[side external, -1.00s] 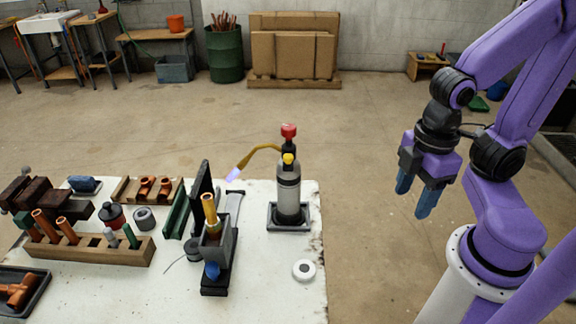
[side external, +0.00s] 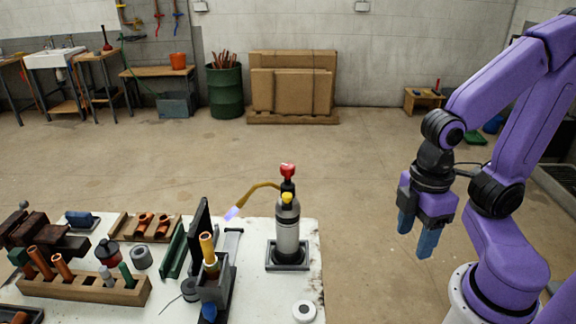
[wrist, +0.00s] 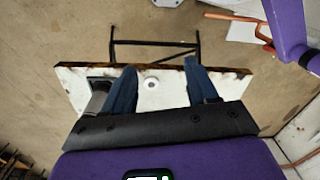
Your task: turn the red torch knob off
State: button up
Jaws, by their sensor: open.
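The torch (side external: 287,228) is a grey cylinder standing upright in a square dark tray (side external: 287,262) near the right edge of the white table. The red knob (side external: 288,169) is on its top, above a small yellow part (side external: 287,196). A brass neck (side external: 255,189) curves left to a tip with a pale violet flame (side external: 232,213). My gripper (side external: 416,242) hangs in the air right of the table, apart from the torch, with blue fingers pointing down. In the wrist view my gripper (wrist: 154,92) is open and empty. The red knob is not visible there.
Left of the torch stand a clamp holding a copper pipe (side external: 208,250), a dark upright plate (side external: 199,235) and a wooden rack (side external: 85,284) with several pipes. A white roll (side external: 303,311) lies near the table's front right. Space between my gripper and the torch is clear.

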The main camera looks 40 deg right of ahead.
jog(key=d+f+m+g, duration=0.1)
jog(key=m+g, duration=0.2)
jog(key=m, duration=0.1)
jog(key=m+t+y, duration=1.2)
jog(key=m+y, duration=0.3)
jog(key=m, duration=1.7)
send_near(287, 166)
jog(key=x, duration=1)
jog(key=shift+d+f, duration=0.1)
jog(key=shift+f, duration=0.05)
